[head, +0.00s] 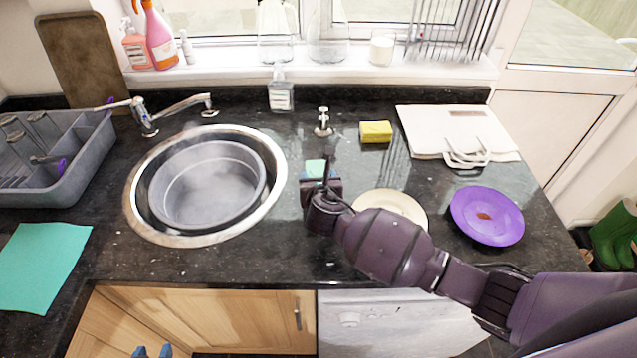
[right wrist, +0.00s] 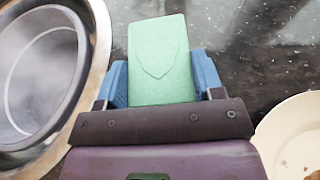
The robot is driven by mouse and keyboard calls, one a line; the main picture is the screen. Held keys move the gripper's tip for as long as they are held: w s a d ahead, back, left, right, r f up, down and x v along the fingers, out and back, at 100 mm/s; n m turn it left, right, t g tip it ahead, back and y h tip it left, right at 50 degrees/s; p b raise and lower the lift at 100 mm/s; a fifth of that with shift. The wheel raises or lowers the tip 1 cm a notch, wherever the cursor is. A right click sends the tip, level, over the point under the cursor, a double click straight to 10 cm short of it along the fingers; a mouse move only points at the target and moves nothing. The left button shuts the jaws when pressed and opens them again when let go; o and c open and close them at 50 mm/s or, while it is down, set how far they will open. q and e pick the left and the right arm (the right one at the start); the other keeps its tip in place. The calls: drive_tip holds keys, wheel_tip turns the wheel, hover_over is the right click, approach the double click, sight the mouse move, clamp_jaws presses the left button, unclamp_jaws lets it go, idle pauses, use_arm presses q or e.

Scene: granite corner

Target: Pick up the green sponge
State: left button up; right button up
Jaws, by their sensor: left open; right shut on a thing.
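The green sponge (head: 315,167) is on the right of the sink in the head view, partly hidden by my right gripper. In the right wrist view the sponge (right wrist: 160,58) sits between the two blue fingers of my right gripper (right wrist: 160,82), which is shut on it. My right gripper (head: 319,176) also shows in the head view. I cannot tell whether the sponge touches the counter. My left gripper (head: 152,351) shows only its blue fingertips at the bottom edge of the head view, open and away from the sponge.
A sink with a grey basin (head: 208,184) lies left of the sponge. A cream plate (head: 398,204) and a purple plate (head: 487,215) lie to the right.

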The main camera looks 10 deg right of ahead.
wheel_tip(320, 180, up, 21)
drive_tip(key=s+a+n+y, duration=0.1)
drive_tip(key=s+d+f+b, duration=0.2)
drive_tip(key=s+d+f, duration=0.7)
drive_tip(key=s, duration=0.3)
drive_tip(key=shift+d+f+y+b, duration=0.3)
drive_tip(key=shift+d+f+b, duration=0.1)
drive_tip(key=shift+f, duration=0.05)
